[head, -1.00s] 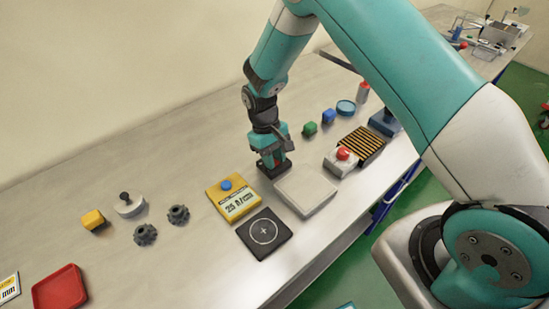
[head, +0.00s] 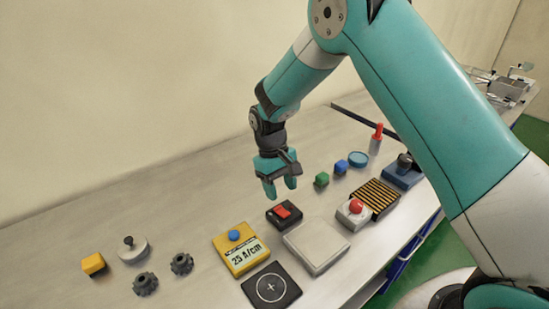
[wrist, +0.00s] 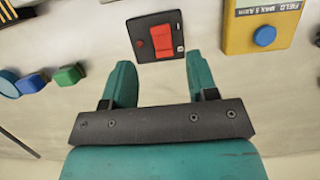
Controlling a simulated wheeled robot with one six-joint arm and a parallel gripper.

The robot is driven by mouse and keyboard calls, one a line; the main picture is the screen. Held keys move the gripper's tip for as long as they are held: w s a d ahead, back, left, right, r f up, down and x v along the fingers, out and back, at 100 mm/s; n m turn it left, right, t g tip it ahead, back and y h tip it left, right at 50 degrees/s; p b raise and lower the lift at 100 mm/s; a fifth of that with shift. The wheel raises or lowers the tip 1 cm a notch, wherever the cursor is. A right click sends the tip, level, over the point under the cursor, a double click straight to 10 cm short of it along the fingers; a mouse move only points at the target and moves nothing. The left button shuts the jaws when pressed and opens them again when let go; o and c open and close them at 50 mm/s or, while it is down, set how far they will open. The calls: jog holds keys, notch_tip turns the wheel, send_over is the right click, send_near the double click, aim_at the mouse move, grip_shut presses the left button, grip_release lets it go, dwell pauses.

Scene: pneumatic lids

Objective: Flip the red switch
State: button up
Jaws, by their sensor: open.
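The red switch (head: 284,211) is a red rocker set in a small dark box (head: 272,219) on the table. In the wrist view the red rocker (wrist: 162,40) lies beyond my fingertips, roughly centred between them. My gripper (head: 281,189) is above and just behind the switch box in the head view, apart from it. Its two teal fingers are spread with nothing between them, also seen in the wrist view (wrist: 161,72).
A yellow box with a blue button (head: 234,236) sits left of the switch, a pale flat plate (head: 315,246) in front. A red button on a pale box (head: 356,207), a striped block (head: 373,197), and green (head: 321,179) and blue cubes (head: 341,167) stand to the right.

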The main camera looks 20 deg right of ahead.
jog(key=d+b+v, duration=0.1)
jog(key=v, duration=0.9)
jog(key=shift+a+r+b, duration=0.4)
jog(key=shift+a, duration=0.1)
jog(key=s+a+r+n+t+y, duration=0.1)
jog(key=s+r, duration=0.2)
jog(key=s, duration=0.6)
jog(key=s+a+r+n+t+y, duration=0.1)
jog(key=s+r+y, duration=0.1)
jog(key=s, duration=0.8)
jog(key=s+a+r+n+t+y, duration=0.1)
jog(key=s+r, duration=0.3)
jog(key=s, duration=0.5)
jog(key=shift+s+a+y, duration=0.15)
jog(key=shift+s+y, duration=0.2)
jog(key=shift+y, duration=0.25)
